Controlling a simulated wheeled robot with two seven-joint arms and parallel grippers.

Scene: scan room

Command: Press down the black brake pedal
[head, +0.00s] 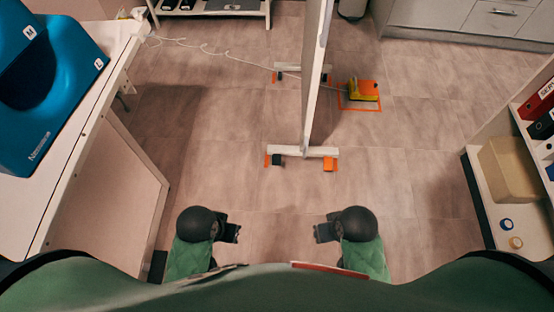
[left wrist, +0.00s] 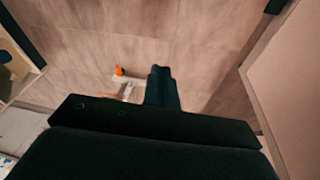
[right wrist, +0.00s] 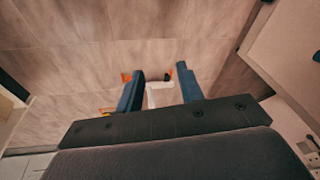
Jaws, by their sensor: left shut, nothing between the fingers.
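A screen stands on two white feet. The near foot (head: 303,151) has a small black pedal (head: 277,160) at its left end and an orange pedal (head: 330,164) at its right end. The black pedal also shows in the right wrist view (right wrist: 167,77); I cannot make it out in the left wrist view. My left gripper (head: 237,233) is shut and empty, nearer to me than the black pedal and to its left. My right gripper (head: 317,233) is open and empty, to the pedal's right. Both are apart from the pedals.
The upright panel (head: 316,75) rises beyond the near foot. A yellow foot switch (head: 363,90) with a cable lies right of it. A white table (head: 85,160) with a blue coil stands left, a shelf (head: 500,205) right.

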